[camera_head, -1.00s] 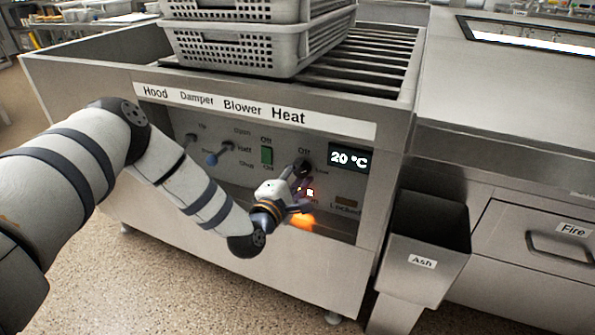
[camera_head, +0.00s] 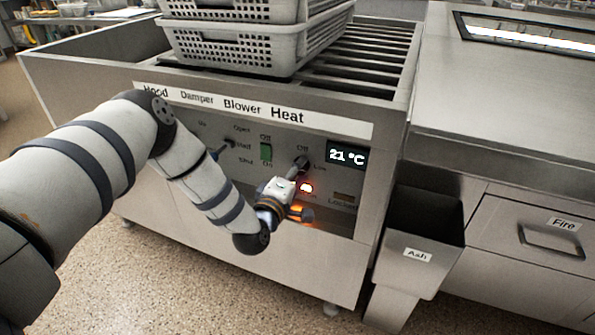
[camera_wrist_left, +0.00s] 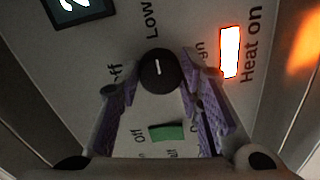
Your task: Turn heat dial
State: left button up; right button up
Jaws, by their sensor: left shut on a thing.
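The heat dial is a round black knob (camera_head: 302,163) on the front panel under the word Heat. In the left wrist view the dial (camera_wrist_left: 160,72) carries a short white mark lying roughly toward the word Low. My left gripper (camera_head: 297,176) reaches it from below. In the wrist view its purple-padded fingers (camera_wrist_left: 160,82) stand on both sides of the dial, shut on it. The display (camera_head: 347,155) reads 21 °C. The Heat on lamp (camera_wrist_left: 230,52) is lit; its glow also shows in the head view (camera_head: 306,187). My right gripper is not in view.
Grey perforated baskets (camera_head: 235,48) are stacked on the slatted top. The green blower switch (camera_head: 266,151) and other controls are left of the dial. An open ash bin (camera_head: 420,255) stands to the right, beside a drawer (camera_head: 535,235) labelled Fire.

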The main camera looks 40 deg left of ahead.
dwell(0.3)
pick_arm(q)
jog(key=o, duration=1.2)
jog(key=shift+a, duration=0.1)
jog(key=shift+c, duration=0.2)
jog(key=shift+s, duration=0.1)
jog(key=v, duration=1.2)
